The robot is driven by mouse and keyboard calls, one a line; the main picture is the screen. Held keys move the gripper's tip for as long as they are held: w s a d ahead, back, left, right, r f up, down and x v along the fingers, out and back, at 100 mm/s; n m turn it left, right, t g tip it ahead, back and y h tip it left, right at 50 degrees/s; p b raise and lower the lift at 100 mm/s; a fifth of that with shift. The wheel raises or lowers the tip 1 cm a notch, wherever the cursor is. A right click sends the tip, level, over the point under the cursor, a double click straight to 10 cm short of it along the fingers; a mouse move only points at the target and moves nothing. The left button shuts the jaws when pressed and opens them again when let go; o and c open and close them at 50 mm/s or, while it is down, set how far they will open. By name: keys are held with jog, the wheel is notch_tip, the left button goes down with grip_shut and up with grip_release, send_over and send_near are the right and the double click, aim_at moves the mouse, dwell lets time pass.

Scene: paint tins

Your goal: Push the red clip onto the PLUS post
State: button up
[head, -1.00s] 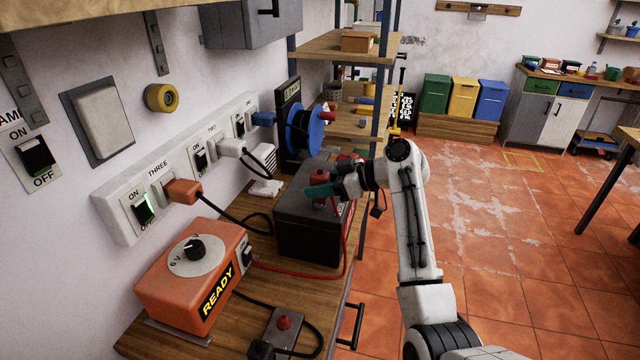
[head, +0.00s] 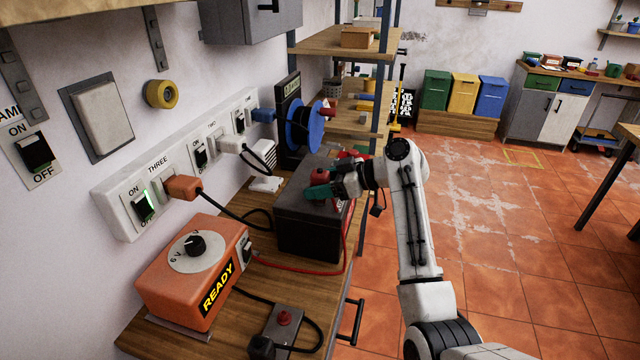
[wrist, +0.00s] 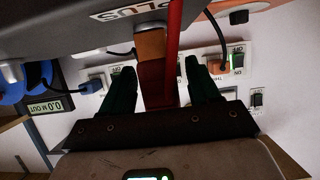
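The red clip (wrist: 157,82) with its red cable is between my two green fingers in the wrist view; in the head view it shows as a red block (head: 320,175) over the dark battery (head: 298,225). My gripper (wrist: 159,63) looks open, with a finger on each side of the clip and a light gap at the right finger. The copper-coloured PLUS post (wrist: 150,42) meets the clip, beside the PLUS label (wrist: 127,9). I cannot tell how far the clip is on it. In the head view, my gripper (head: 318,191) is just above the battery's top.
An orange supply box (head: 192,275) marked READY stands on the wooden bench (head: 250,310), with a switch box (head: 283,330) in front. A socket strip (head: 120,215) runs along the wall. A blue cable reel (head: 304,127) stands behind the battery.

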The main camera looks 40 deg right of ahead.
jog(key=shift+o, duration=0.7)
jog(key=b+v, duration=0.1)
jog(key=v, duration=0.9)
jog(key=shift+s+d+b, duration=0.25)
jog(key=shift+s+b, duration=0.1)
